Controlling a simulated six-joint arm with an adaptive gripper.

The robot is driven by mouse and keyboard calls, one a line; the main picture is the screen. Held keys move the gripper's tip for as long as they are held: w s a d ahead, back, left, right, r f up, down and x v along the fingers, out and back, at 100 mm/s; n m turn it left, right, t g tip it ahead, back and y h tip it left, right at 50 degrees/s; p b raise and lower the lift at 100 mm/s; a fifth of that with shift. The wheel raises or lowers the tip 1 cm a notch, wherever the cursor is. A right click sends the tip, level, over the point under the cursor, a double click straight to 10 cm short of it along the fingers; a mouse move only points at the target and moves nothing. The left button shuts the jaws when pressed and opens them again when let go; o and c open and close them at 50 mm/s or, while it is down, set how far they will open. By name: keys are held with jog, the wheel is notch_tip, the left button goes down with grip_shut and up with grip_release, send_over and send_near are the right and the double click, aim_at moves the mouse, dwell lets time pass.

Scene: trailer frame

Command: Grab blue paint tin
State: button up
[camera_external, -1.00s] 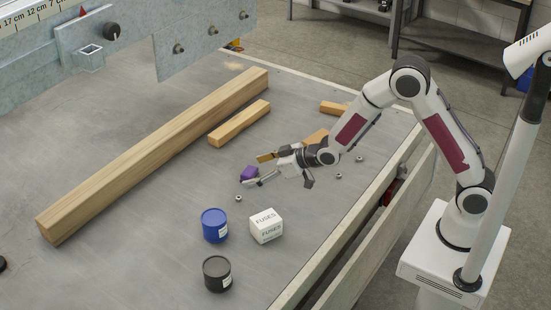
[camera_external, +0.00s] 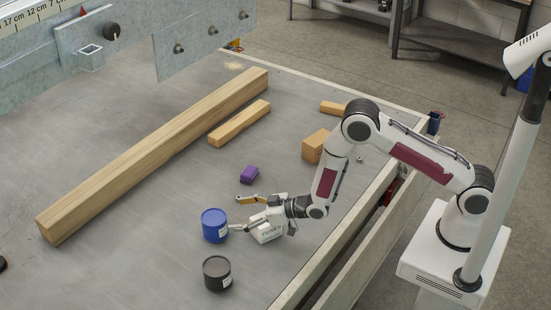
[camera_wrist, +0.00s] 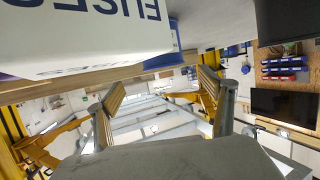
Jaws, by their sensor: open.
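The blue paint tin (camera_external: 214,225) stands upright on the grey table, left of my gripper. My gripper (camera_external: 237,212) is open and empty, low over the table, with its fingers pointing left toward the tin. The lower finger's tip looks close to the tin's right side; I cannot tell whether it touches. The white fuses box (camera_external: 268,236) is partly hidden by my gripper. In the wrist view, the spread fingers (camera_wrist: 162,88) have nothing between them. The fuses box (camera_wrist: 85,30) fills the top left there, and a blue strip beside it seems to be the tin (camera_wrist: 176,38).
A black tin (camera_external: 217,274) stands in front of the blue one. A long wooden beam (camera_external: 160,150) and shorter wood pieces (camera_external: 239,124) lie farther back. The table left of the tins is largely clear.

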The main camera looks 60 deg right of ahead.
aim_at(226, 220)
dwell(0.4)
jog(key=shift+x, duration=1.3)
jog(key=shift+a+f, duration=0.15)
jog(key=shift+f, duration=0.05)
jog(key=shift+w+a+f, duration=0.55)
jog(key=shift+w+f, duration=0.25)
jog(key=shift+w, duration=0.05)
jog(key=shift+x, duration=1.25)
jog(key=shift+w, duration=0.1)
jog(key=c, duration=1.8)
